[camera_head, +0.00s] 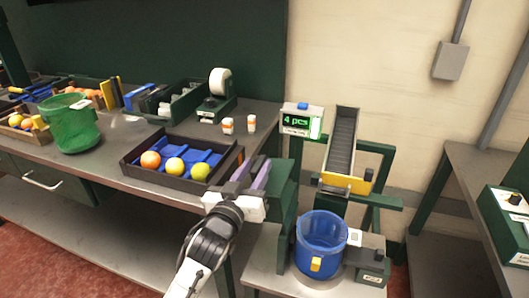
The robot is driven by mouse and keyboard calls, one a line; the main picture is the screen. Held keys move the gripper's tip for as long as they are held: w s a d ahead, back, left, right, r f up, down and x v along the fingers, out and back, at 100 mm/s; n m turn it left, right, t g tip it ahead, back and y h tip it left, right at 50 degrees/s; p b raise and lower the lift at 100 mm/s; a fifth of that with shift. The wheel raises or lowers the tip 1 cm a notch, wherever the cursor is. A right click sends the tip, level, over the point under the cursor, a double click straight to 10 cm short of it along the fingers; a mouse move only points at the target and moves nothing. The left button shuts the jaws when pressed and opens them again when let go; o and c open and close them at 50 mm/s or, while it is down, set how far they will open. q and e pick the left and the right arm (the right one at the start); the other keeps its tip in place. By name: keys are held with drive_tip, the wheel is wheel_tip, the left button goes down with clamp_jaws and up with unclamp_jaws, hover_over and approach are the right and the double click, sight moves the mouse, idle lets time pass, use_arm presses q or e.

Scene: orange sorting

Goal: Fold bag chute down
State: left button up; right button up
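A sloped chute (342,140) with a dark ribbed bed and light side walls stands on a green frame at right of centre. A yellow flap (345,184) with a small dark knob is at its lower front end. A blue bucket (321,246) with a yellow tab stands below the chute. My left gripper (253,173) is left of the chute, in front of the tray's right end, touching nothing that I can see. Its two fingers are apart and nothing shows between them. My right gripper is not in view.
A dark tray (136,170) with oranges and yellow-green fruit lies on the bench. A display reading "4 pcs" (297,121) stands left of the chute. A green basket (72,125) is at left. A green post (284,195) stands between my gripper and the bucket.

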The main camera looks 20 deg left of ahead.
sight(264, 155)
use_arm(q)
drive_tip(key=w, duration=0.6)
drive_tip(key=shift+w+d+f, duration=0.1)
drive_tip(key=shift+w, duration=0.1)
drive_tip(key=shift+c, duration=0.2)
clamp_jaws()
